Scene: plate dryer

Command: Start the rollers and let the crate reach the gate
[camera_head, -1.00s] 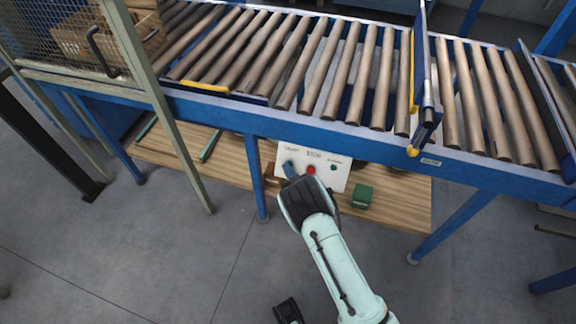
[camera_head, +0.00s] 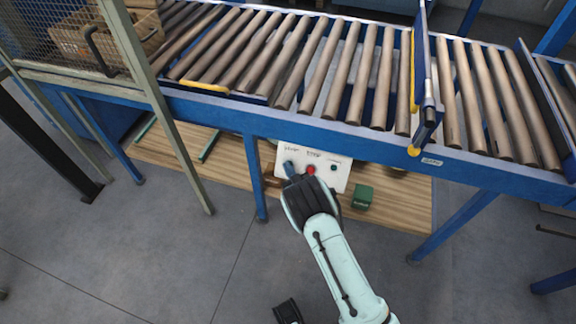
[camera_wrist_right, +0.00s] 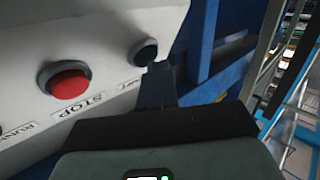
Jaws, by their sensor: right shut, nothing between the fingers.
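A white control panel (camera_head: 325,172) hangs below the conveyor's front rail. It has a red STOP button (camera_head: 311,170), also in the right wrist view (camera_wrist_right: 65,85), and a dark green button (camera_wrist_right: 143,52). My right gripper (camera_head: 289,170) is shut and empty, its fingertips (camera_wrist_right: 158,72) right beside the dark green button; I cannot tell if they touch it. That button's label is partly hidden. The brown crate (camera_head: 72,38) sits on the far left behind wire mesh. The blue gate (camera_head: 421,70) stands upright across the rollers (camera_head: 330,65) on the right.
A green block (camera_head: 362,197) lies on the wooden shelf (camera_head: 400,205) right of the panel. Blue conveyor legs (camera_head: 255,178) stand beside it. A post (camera_head: 155,95) stands at the left. The rollers between crate and gate are empty. The grey floor in front is clear.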

